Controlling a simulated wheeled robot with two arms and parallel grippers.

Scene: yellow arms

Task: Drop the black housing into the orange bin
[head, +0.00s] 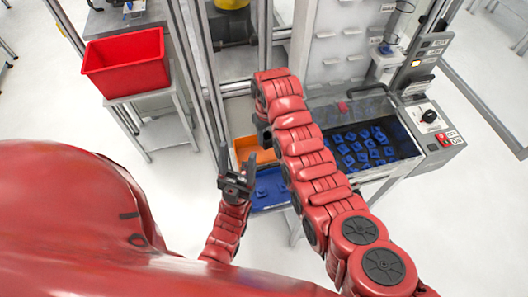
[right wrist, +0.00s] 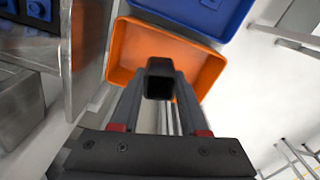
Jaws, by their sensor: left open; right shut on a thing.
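The black housing (right wrist: 160,66), a short square hollow piece, is between the fingertips of my right gripper (right wrist: 160,84) in the right wrist view. That gripper is shut on it. Behind it in that view is the inside of the orange bin (right wrist: 205,64), and no contact between housing and bin shows. In the head view the orange bin (head: 243,143) is partly covered by my right arm, and the housing cannot be made out. My left gripper (head: 237,178) is open and empty, near the front left of the orange bin.
A blue bin (head: 268,202) adjoins the orange bin; it also shows in the right wrist view (right wrist: 205,14). A machine bed (head: 365,147) with several blue parts lies to the right. A red bin (head: 125,62) stands on a cart at left. Metal posts rise beside the bins.

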